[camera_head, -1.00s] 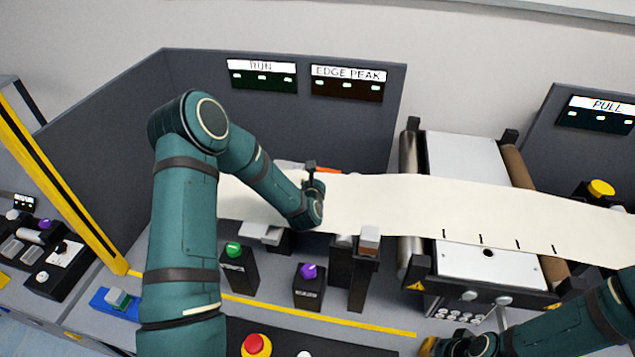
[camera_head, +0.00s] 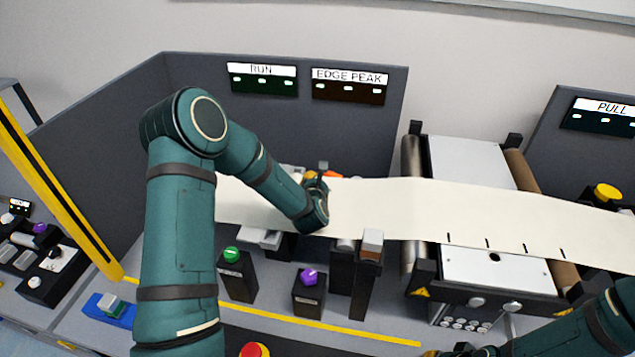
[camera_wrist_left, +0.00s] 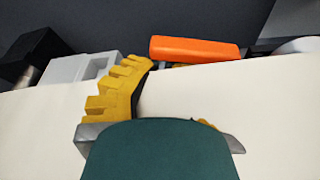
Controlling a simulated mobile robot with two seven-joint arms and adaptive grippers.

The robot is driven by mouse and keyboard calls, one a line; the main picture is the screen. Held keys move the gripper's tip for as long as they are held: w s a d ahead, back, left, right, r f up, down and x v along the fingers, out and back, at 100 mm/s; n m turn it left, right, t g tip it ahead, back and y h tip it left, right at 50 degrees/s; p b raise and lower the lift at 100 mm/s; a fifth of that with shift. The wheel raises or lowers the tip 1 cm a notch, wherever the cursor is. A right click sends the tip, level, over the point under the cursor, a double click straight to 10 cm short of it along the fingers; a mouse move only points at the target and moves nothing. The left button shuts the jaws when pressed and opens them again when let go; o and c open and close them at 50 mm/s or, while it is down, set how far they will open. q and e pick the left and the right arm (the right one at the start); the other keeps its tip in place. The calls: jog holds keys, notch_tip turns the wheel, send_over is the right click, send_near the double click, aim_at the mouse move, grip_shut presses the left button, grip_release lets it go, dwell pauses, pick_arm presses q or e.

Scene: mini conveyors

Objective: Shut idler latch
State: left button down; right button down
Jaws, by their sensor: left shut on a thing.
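An orange bar (camera_head: 331,175), which I take for the idler latch, lies low behind the far edge of the cream web (camera_head: 375,205). In the left wrist view the bar (camera_wrist_left: 195,48) lies flat along that edge. My left gripper (camera_head: 318,180) is at the bar's left end, over the web. Its yellow ribbed finger (camera_wrist_left: 122,88) reaches the bar's near left end. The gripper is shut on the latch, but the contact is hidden. The other finger is mostly hidden behind the green gripper body. My right gripper (camera_head: 465,351) is barely in frame at the bottom edge.
The roller unit (camera_head: 480,165) stands to the right under the web. A green button (camera_head: 232,255), a purple knob (camera_head: 308,277) and dark posts stand in front of the web. A grey panel (camera_head: 300,125) with RUN and EDGE PEAK displays stands behind.

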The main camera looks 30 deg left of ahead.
pick_arm(q)
jog(key=shift+r, duration=0.85)
jog(key=v, duration=1.2)
jog(key=shift+f, duration=0.1)
